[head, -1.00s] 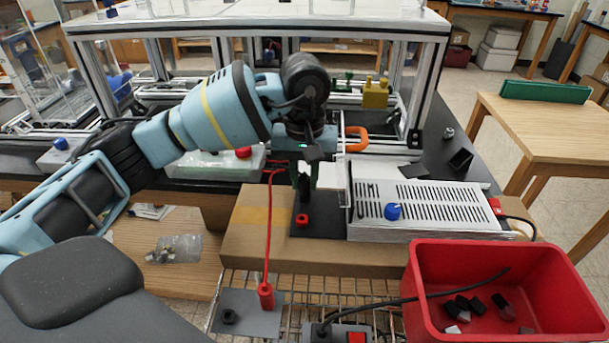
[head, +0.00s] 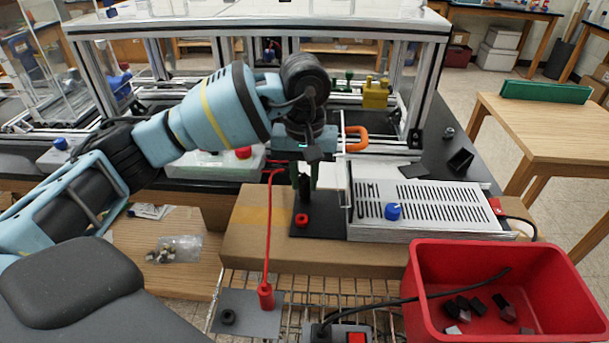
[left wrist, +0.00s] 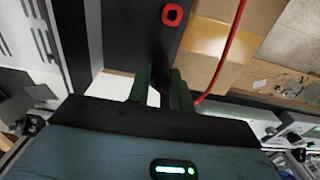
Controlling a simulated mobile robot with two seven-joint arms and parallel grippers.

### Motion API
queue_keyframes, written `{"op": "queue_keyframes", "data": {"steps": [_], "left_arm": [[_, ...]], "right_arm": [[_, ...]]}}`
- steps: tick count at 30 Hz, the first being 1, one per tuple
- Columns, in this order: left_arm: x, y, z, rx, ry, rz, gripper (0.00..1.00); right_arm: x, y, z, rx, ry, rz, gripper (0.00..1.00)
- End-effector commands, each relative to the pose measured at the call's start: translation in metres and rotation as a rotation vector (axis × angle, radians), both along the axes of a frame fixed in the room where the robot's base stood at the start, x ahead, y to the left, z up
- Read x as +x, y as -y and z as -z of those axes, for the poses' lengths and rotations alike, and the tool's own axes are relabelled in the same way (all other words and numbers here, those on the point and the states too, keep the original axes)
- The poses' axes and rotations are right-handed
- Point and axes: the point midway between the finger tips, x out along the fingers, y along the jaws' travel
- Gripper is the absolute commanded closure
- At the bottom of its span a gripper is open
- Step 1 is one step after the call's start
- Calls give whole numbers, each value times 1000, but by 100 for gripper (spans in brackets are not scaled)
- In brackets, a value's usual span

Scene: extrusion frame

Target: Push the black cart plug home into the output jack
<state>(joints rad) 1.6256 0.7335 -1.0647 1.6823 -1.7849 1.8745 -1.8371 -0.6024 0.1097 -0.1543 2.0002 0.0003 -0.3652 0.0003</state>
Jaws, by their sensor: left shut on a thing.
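My left gripper (head: 304,182) is shut on the black cart plug (head: 304,188), which is held upright between its green fingers. It is over the black panel (head: 330,226), behind the red jack (head: 302,220). The plug's tip and the black jack under it are hidden, so I cannot tell how far in it sits. In the left wrist view, the gripper (left wrist: 163,82) has the dark plug between its fingers, with the red jack (left wrist: 172,15) beyond. My right gripper is not in view.
A slotted metal supply with a blue knob (head: 393,211) stands right of the panel. A red lead (head: 268,235) runs down beside the gripper to a red plug (head: 265,294) on a grey plate (head: 245,322). A red bin (head: 560,290) with small dark pieces stands front right.

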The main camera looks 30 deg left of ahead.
Motion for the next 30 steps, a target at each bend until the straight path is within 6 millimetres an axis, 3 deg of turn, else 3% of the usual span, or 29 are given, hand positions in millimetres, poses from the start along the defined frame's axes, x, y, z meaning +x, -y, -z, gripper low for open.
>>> {"op": "queue_keyframes", "data": {"steps": [2,3,8,19,30], "left_arm": [[0,0,2,0,0,0,100],[0,0,2,0,0,0,75],[0,0,1,0,0,0,54],[0,0,-5,0,1,0,53],[1,0,-59,-1,3,0,53]], "right_arm": [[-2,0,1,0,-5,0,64],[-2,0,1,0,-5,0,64],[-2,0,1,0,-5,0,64],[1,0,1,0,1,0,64],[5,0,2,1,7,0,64]]}}
